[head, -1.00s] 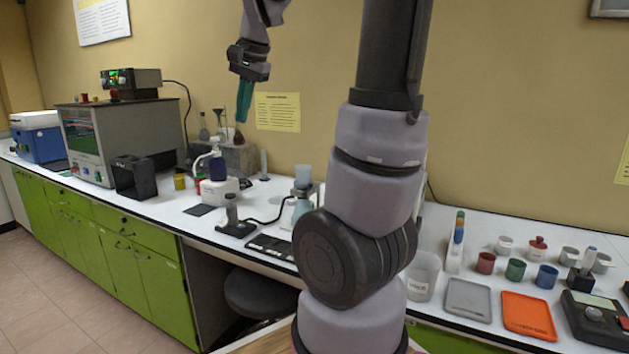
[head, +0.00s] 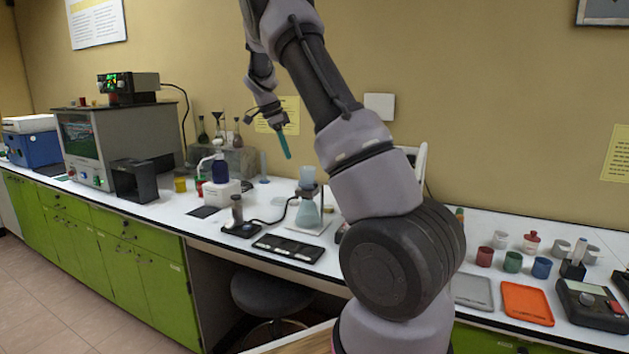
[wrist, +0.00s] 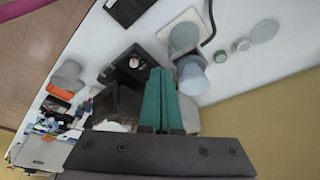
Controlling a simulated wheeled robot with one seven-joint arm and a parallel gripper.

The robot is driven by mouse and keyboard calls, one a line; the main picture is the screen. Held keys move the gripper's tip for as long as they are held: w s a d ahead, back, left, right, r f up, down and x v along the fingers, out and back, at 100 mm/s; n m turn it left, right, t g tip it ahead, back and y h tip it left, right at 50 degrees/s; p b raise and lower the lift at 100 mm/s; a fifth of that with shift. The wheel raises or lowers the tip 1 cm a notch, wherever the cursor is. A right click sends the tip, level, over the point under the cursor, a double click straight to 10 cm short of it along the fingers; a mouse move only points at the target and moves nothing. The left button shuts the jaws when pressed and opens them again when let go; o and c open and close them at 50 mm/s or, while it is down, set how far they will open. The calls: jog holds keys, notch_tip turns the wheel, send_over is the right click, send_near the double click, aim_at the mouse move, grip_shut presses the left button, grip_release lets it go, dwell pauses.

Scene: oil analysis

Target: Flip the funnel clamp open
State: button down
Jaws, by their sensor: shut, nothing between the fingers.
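In the head view my gripper (head: 287,156) has its teal fingers together and empty, tilted down to the right. It is in the air above the bench, up and left of the flask stand in the picture. The stand holds a pale blue funnel cup (head: 307,177) over a conical flask (head: 308,213). A dark clamp (head: 307,192) shows between them; whether it is open or shut is too small to tell. In the wrist view the closed fingers (wrist: 160,72) point up the picture, with a pale bluish round vessel (wrist: 183,36) beyond them; the clamp is not clear there.
A small device with an upright cylinder (head: 238,212) and a white dispenser base (head: 219,192) stand farther left. My own arm hides part of the bench right of the flask.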

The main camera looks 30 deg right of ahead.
aim_at(316, 184)
jog(key=shift+d+f, duration=0.1)
jog(key=shift+f, duration=0.05)
jog(key=d+f, duration=0.7)
jog(key=f, duration=0.3)
jog(key=shift+s, duration=0.45)
